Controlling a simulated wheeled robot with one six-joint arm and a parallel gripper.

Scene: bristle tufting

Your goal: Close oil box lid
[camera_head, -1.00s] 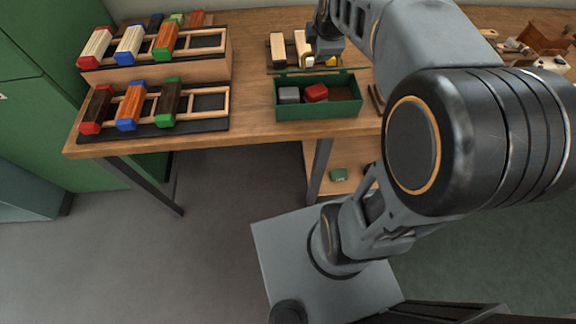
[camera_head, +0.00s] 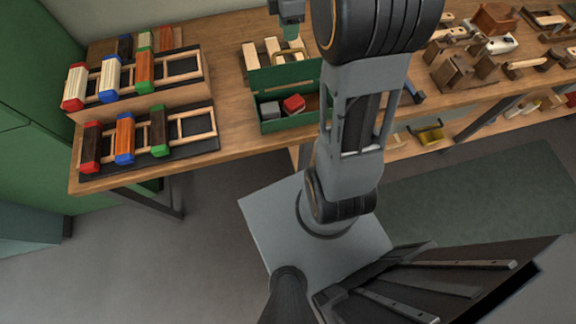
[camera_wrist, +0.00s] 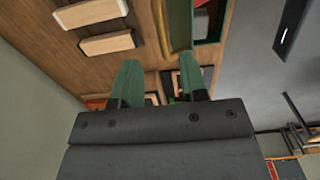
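The green oil box (camera_head: 290,124) stands on the workbench with its front open to view; a grey block (camera_head: 269,109) and a red block (camera_head: 293,103) are inside. Its green lid (camera_head: 284,76) stands raised at the back edge, with a brass-coloured handle (camera_head: 289,55) at its top. My gripper (camera_head: 291,36) is above and behind the lid; contact cannot be told. In the wrist view, my gripper's green fingers (camera_wrist: 160,78) are apart with nothing between them.
Pale wooden blocks (camera_head: 272,47) lie behind the lid. Racks with coloured rollers (camera_head: 125,135) stand at the left of the workbench (camera_head: 232,145). Wooden tools and brushes (camera_head: 480,45) lie at the right. My arm covers the box's right end.

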